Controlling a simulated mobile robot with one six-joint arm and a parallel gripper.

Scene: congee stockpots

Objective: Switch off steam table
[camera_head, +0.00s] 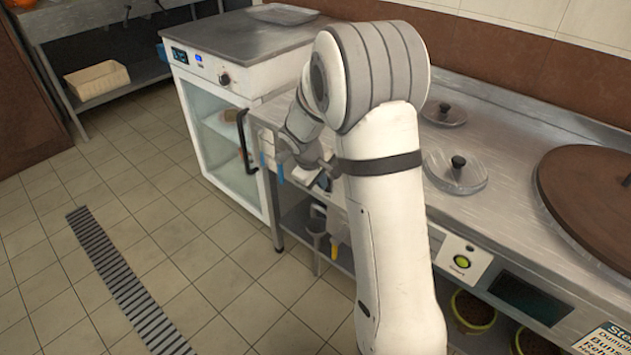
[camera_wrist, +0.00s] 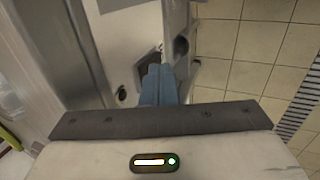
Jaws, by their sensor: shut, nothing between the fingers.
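The steel steam table (camera_head: 510,150) runs along the right of the head view, with lidded wells on top. A panel with a round green button (camera_head: 461,262) is on its front, right of my arm. My gripper (camera_head: 271,166) is at the counter's left front, well away from that green button. In the wrist view, its blue fingers (camera_wrist: 158,72) are together and empty, pointing at a pale panel (camera_wrist: 125,50) with dark parts. A round black knob (camera_wrist: 181,46) shows just right of the fingertips. My arm hides part of the counter front, and the fingers cover part of the pale panel.
A white glass-door cabinet (camera_head: 215,130) with a black handle stands left of the counter. Glass lids (camera_head: 455,178) and a large brown lid (camera_head: 595,200) lie on the counter. Bowls (camera_head: 473,310) sit below. The tiled floor at left is open, with a drain grate (camera_head: 125,285).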

